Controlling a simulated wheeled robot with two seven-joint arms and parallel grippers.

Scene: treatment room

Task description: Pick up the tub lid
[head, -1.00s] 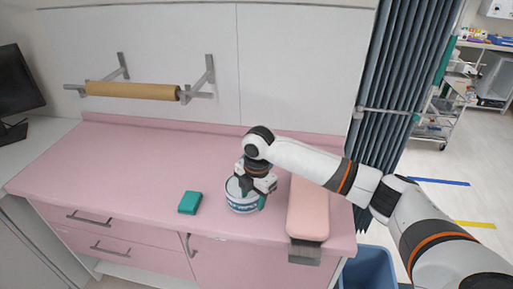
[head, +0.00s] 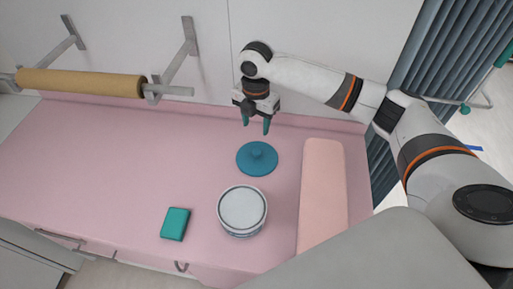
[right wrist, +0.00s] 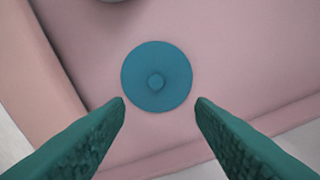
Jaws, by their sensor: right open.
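The tub lid (head: 257,158) is a round teal disc with a small knob in its middle. It lies flat on the pink counter, behind the tub (head: 242,212). In the right wrist view the lid (right wrist: 157,77) lies beyond the fingertips, roughly centred between them. My right gripper (head: 256,128) points down above the counter, a little behind the lid in the head view. Its teal fingers (right wrist: 160,103) are apart with nothing between them. The tub is white and round with a pale top and stands upright. My left gripper is not in view.
A pink padded cushion (head: 322,195) lies right of the lid and tub. A small teal box (head: 175,224) lies left of the tub. A brown paper roll (head: 80,84) hangs on wall brackets. The pink counter (head: 120,165) is clear at left.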

